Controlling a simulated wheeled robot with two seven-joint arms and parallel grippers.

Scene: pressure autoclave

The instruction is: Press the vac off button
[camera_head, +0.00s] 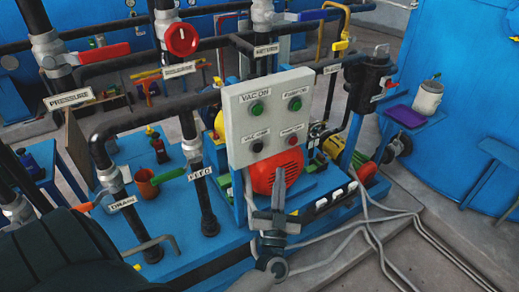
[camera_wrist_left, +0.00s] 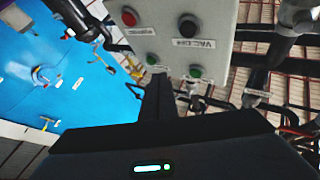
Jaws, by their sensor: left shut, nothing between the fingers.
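The vac off button (camera_head: 257,146) is the black round one at the lower left of the grey control panel (camera_head: 275,122). In the left wrist view the panel is upside down, with the black vac off button (camera_wrist_left: 188,25) near the top. My left gripper (camera_head: 279,182) is shut and empty. In the head view its fingers point up and appear just below the panel, in front of the red motor. In the left wrist view its fingertips (camera_wrist_left: 158,80) appear near the green buttons, apart from the black one. I cannot tell the distance to the panel. My right gripper is not in view.
The panel also bears a green vac on button (camera_head: 256,108), a green pump on button (camera_head: 295,103) and a red pump off button (camera_head: 292,140). Dark pipes with labelled valves stand to the left. Grey cables (camera_head: 370,222) lie on the floor at right.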

